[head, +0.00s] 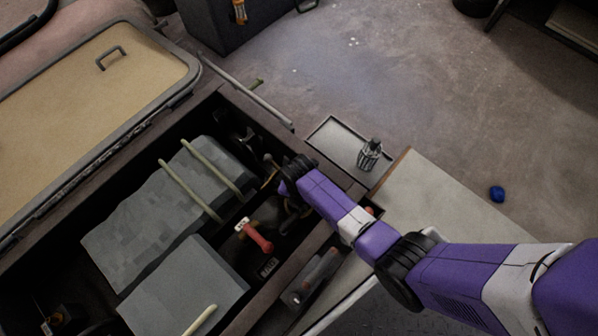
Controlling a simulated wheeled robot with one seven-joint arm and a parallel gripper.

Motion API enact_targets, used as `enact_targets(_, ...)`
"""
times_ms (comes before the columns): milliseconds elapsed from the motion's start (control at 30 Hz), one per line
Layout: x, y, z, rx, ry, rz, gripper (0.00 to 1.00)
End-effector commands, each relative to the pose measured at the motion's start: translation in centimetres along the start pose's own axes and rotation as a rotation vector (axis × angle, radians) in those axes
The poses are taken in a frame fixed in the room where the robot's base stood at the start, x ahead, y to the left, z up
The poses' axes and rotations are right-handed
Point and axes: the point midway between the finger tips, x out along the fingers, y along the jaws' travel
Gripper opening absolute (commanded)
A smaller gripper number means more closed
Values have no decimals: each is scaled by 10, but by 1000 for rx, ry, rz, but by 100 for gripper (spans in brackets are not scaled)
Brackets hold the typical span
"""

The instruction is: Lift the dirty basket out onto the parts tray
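A small grey ribbed basket-like cylinder with a dark top (369,154) stands on the right part of a shallow grey parts tray (330,148). I cannot tell whether it is the dirty basket. My purple arm reaches from the lower right over the open dark compartment. My gripper (288,208) points down into it, below the black wrist joint. Its fingers are dark and mostly lost against the dark interior, so their opening and anything between them cannot be made out. A red-handled part with a pale head (255,236) lies to the left of the gripper.
Two large grey blocks (165,200) fill the compartment's left, with pale straps. A raised tan hatch lid (80,110) is at the upper left. A pale rod (250,92) crosses the far rim. A pale board (430,195) lies right of the tray; a blue lump (497,194) is on the floor.

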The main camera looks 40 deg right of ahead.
Motion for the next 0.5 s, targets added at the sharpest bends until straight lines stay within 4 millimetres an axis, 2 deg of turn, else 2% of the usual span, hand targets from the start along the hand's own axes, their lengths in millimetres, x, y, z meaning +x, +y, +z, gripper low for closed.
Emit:
enact_targets(33,0,0,0,0,0,0,16)
enact_targets(100,0,0,0,0,0,0,2)
enact_targets(133,0,0,0,0,0,0,0)
enact_targets(500,0,0,0,0,0,0,0)
